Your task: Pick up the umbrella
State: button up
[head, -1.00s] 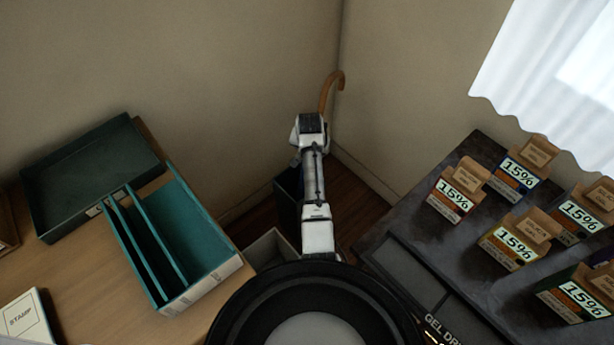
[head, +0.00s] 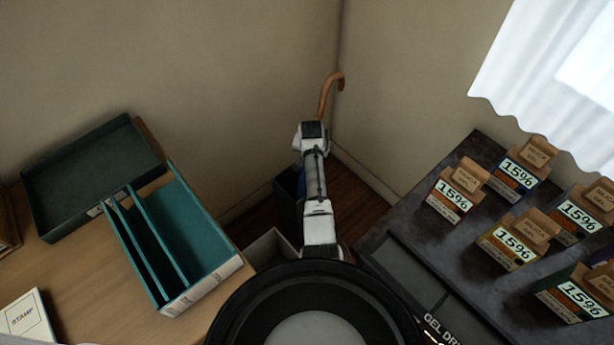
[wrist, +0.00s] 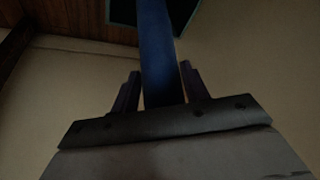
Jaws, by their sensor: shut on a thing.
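The umbrella's curved brown handle (head: 330,88) stands up in the corner, just beyond my arm's end in the head view. In the wrist view the umbrella's blue body (wrist: 159,50) runs between the two dark fingers of my gripper (wrist: 158,88). My gripper is shut on it. In the head view the fingers are hidden behind my arm. A dark bin (head: 288,186) stands on the floor below, partly hidden by my arm. A dark teal-edged opening shows at the top of the wrist view, where the blue body leads.
A wooden desk (head: 90,290) at left holds a teal divided file box (head: 195,240) and a dark tray (head: 90,175). A dark table (head: 400,225) at right holds several boxes marked 15%. Walls meet closely behind the umbrella. A grey box (head: 268,248) stands near my base.

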grip_shut()
jog(key=shift+r, duration=0.15)
